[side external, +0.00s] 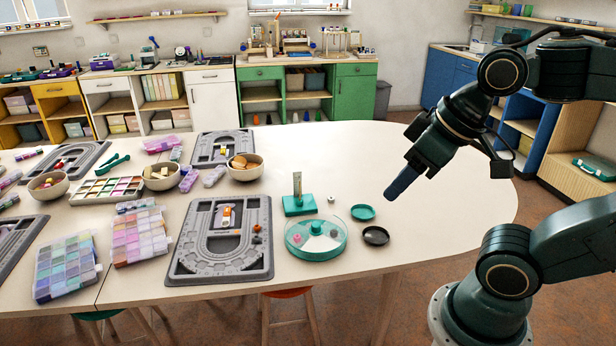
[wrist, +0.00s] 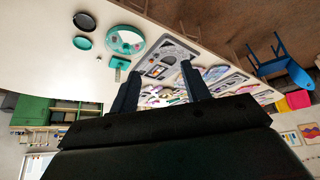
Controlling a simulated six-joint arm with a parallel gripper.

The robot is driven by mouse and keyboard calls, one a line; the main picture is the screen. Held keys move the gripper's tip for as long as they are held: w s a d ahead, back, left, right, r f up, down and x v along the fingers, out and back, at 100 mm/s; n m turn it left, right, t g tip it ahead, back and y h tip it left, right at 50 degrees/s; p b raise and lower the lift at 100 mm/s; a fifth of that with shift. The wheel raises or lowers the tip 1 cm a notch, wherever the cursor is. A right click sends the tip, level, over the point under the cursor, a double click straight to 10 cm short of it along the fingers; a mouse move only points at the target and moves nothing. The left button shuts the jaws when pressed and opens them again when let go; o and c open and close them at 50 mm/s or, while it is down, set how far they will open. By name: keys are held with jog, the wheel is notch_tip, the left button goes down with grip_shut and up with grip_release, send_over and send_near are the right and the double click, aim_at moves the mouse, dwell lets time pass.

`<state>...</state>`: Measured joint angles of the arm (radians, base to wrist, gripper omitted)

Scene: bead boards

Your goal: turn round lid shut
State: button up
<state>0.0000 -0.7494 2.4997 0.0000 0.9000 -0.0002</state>
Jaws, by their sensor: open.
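A round, clear-topped box (side external: 316,239) with a teal rim and a teal knob stands near the front edge of the white table. Small coloured pieces show through its top. The box also shows in the wrist view (wrist: 124,41), near the top. I cannot tell how far its lid is turned. My gripper (side external: 391,193) hangs above the table, to the right of and higher than the box, touching nothing. In the wrist view its two dark fingers (wrist: 160,68) are apart with nothing between them.
A teal dish (side external: 362,212) and a black dish (side external: 376,236) lie right of the box. A teal stand with an upright post (side external: 299,205) is behind it. A grey bead board (side external: 184,268) is to its left. The table's right part is clear.

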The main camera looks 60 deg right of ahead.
jog(key=shift+w, duration=0.1)
jog(key=m+g, duration=0.5)
jog(key=m, duration=0.2)
send_over(316, 225)
notch_tip(316, 225, down, 19)
jog(key=shift+d+f, duration=0.2)
jog(key=shift+d, duration=0.05)
jog(key=shift+f, duration=0.15)
notch_tip(316, 225, down, 14)
jog(key=shift+a+r, duration=0.15)
jog(key=shift+r, duration=0.1)
